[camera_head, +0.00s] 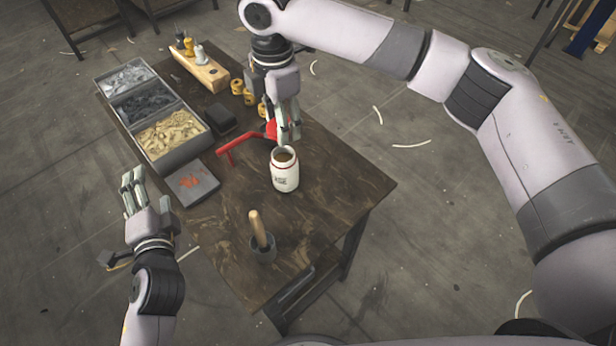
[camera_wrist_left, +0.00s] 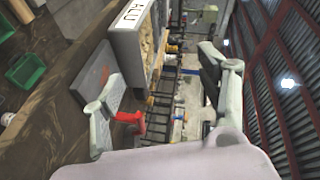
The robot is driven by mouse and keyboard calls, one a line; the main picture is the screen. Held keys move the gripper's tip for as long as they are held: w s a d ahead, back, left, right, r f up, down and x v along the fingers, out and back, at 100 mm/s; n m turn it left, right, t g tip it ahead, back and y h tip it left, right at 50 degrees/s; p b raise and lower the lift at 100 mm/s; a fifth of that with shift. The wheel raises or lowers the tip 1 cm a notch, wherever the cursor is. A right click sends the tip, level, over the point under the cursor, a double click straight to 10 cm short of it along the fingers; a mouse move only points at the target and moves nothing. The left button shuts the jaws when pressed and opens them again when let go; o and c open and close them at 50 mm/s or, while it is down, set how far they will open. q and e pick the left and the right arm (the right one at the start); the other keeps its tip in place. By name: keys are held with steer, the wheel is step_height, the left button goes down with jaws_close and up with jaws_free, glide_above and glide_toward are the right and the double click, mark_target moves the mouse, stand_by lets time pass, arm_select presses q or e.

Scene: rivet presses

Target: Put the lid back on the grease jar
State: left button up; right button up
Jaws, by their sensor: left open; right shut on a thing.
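The grease jar (camera_head: 285,178), white with a red rim and dark lettering, stands upright and uncovered on the dark wooden table (camera_head: 330,190). My right gripper (camera_head: 288,136) is just behind and above the jar's mouth, shut. A red piece (camera_head: 270,129) shows at its fingers; it looks like the lid, but the fingers hide most of it. My left gripper (camera_head: 148,194) is open and empty off the table's left edge, well away from the jar. Its spread fingers show in the left wrist view (camera_wrist_left: 160,95).
A red-handled tool (camera_head: 238,148) lies left of the jar. A three-compartment bin (camera_head: 184,153), a grey slab (camera_head: 190,184) and a black box (camera_head: 222,120) stand further left. A wooden-handled tool (camera_head: 257,228) stands upright near the front. Table right of the jar is clear.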

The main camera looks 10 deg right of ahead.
steer(key=shift+w+d+f, duration=0.1)
steer(key=shift+d, duration=0.1)
arm_select(q)
steer(key=w+d+r+m+t+h, duration=0.3)
steer(key=d+r+m+t+h, duration=0.25)
steer(key=d+r+m, duration=0.5)
arm_select(e)
steer(key=shift+a+n, duration=0.15)
steer(key=shift+n, duration=0.15)
steer(key=shift+a, duration=0.4)
arm_select(q)
steer(key=m+g+h, duration=0.6)
steer(key=m+h, duration=0.4)
steer(key=m, duration=1.1)
glide_above(275, 175)
steer(key=v, duration=0.5)
step_height(275, 175, down, 8)
arm_select(e)
steer(key=shift+d, duration=0.3)
steer(key=shift+a, duration=0.1)
arm_select(q)
steer(key=shift+w+f+m+g+h, duration=0.2)
steer(key=shift+f+m+g+h, duration=0.05)
steer(key=shift+f+m+g, duration=0.1)
step_height(275, 175, down, 8)
steer(key=shift+r, duration=0.2)
steer(key=x, duration=0.7)
steer(key=shift+w+d+f, duration=0.1)
steer(key=shift+w+d, duration=0.05)
steer(key=shift+w, duration=0.05)
